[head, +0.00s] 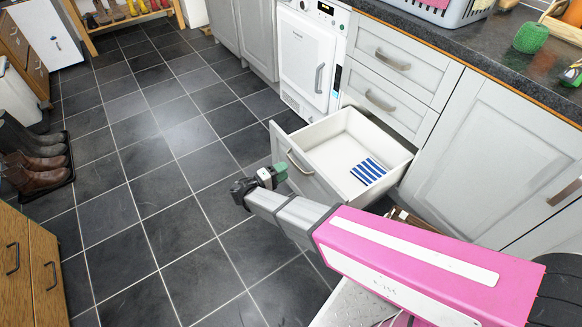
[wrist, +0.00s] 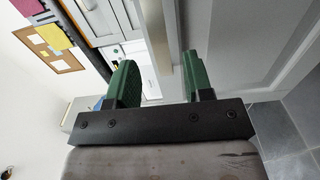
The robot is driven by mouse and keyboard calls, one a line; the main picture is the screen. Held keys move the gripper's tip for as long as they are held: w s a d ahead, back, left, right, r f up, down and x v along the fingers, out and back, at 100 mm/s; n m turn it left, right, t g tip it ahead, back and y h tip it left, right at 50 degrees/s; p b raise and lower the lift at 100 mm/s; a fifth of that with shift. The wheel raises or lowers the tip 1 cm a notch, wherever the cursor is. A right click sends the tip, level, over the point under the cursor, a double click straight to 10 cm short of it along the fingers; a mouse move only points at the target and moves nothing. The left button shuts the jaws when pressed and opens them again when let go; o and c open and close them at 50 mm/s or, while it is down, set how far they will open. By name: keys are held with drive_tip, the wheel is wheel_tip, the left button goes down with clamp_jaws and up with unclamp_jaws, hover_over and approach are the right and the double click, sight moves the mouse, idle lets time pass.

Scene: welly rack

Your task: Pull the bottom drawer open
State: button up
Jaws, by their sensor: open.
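The bottom drawer (head: 342,152) stands pulled well out of the grey cabinet in the head view, its white inside showing. A blue-and-white striped item (head: 368,171) lies in it. Its bar handle (head: 299,163) is on the front panel. My gripper (head: 275,175) is just in front of that panel, by the lower end of the handle. In the wrist view, my gripper's green fingers (wrist: 160,82) are apart, with a pale bar-like strip (wrist: 165,50) showing between them. I cannot tell whether the fingers touch the handle.
Two closed drawers (head: 388,85) sit above the open one. A white appliance (head: 310,62) stands left of it, and a closed cupboard door (head: 492,155) is to the right. The dark tiled floor (head: 150,170) is clear in the middle. Boots (head: 35,165) stand at the far left.

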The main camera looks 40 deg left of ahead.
drive_tip(key=shift+v, duration=2.5)
